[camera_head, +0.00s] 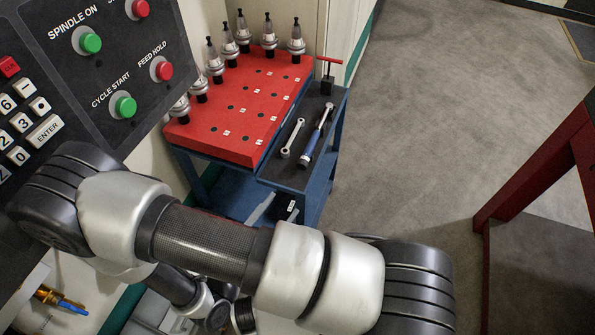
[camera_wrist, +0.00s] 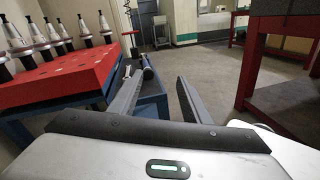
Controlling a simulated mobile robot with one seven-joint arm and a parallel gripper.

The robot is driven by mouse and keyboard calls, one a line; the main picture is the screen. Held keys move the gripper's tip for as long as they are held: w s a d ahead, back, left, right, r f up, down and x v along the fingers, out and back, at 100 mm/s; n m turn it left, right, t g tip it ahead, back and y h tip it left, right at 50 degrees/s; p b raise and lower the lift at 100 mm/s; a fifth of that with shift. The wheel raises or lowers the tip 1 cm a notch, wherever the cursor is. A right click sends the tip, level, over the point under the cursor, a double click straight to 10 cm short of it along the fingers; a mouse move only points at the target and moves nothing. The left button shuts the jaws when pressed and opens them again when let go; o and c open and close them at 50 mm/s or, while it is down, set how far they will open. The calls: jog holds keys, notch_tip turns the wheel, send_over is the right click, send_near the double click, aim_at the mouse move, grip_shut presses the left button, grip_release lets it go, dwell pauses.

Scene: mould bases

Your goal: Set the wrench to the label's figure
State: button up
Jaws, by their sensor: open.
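My gripper (camera_wrist: 160,76) is open and empty in the wrist view. Its fingers point towards the cart and partly cover the shelf. The wrench's scale cannot be read in either view.
The cart's red top (camera_head: 243,110) holds several tool holders along its back and left edges. A red T-handle tool (camera_head: 328,72) stands at the shelf's far end. A control panel (camera_head: 75,75) is at the left. A red-legged table (camera_head: 535,165) stands right; floor between is clear.

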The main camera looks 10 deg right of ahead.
notch_tip(320, 180, down, 4)
jog(key=a+n+t+y, duration=0.1)
jog(key=n+t+y, duration=0.1)
jog(key=n+b, duration=0.1)
jog(key=b, duration=0.1)
send_near(301, 166)
jog(key=x, duration=0.8)
jog(key=shift+w+d+f, duration=0.15)
jog(key=shift+w+d, duration=0.05)
jog(key=c, duration=1)
jog(key=shift+c, duration=0.2)
jog(key=shift+p, duration=0.3)
